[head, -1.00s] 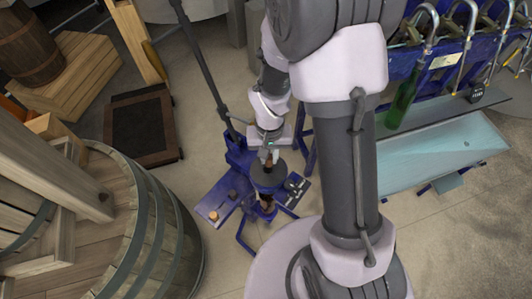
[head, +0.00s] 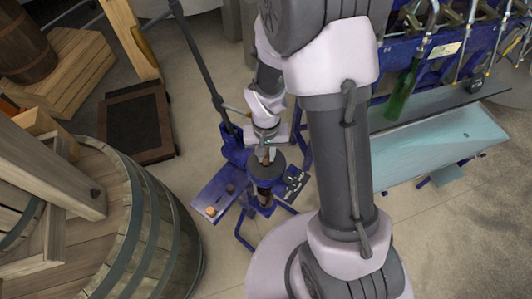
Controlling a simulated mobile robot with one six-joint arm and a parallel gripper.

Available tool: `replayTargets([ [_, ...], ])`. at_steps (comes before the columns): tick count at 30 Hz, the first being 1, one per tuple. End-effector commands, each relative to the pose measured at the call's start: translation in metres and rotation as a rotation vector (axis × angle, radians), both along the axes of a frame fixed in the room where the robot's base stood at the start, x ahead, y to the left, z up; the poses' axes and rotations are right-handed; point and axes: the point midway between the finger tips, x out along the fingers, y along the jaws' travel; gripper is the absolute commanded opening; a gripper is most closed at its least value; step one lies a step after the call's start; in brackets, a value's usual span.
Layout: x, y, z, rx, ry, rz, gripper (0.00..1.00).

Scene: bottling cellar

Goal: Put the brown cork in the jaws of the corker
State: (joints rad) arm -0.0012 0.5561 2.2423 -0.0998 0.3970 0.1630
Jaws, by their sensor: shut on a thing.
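The blue corker (head: 233,152) stands on the floor at the middle of the head view, its long dark lever (head: 200,75) raised up and to the left. A round dark part (head: 268,172) of it lies right below my gripper (head: 266,155). My gripper points down and is shut on the small brown cork (head: 266,158), just above or at that round part. I cannot tell whether the cork touches the jaws, which are too small to make out. A dark bottle (head: 264,198) shows below the round part.
A blue side shelf (head: 205,198) holds a light tan cork (head: 211,211) and a small dark piece (head: 230,188). A barrel (head: 150,225) stands close on the left. A filler with a green bottle (head: 402,92) and a pale basin (head: 440,150) stand on the right.

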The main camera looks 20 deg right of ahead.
Motion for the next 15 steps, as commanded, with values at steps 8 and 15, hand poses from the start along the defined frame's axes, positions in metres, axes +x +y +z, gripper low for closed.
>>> replayTargets([
  [8, 0.000, 0.000, -0.009, 0.000, 0.000, 0.000, 0.00],
  [15, 0.000, 0.000, -0.016, 0.000, 0.000, 0.000, 0.00],
])
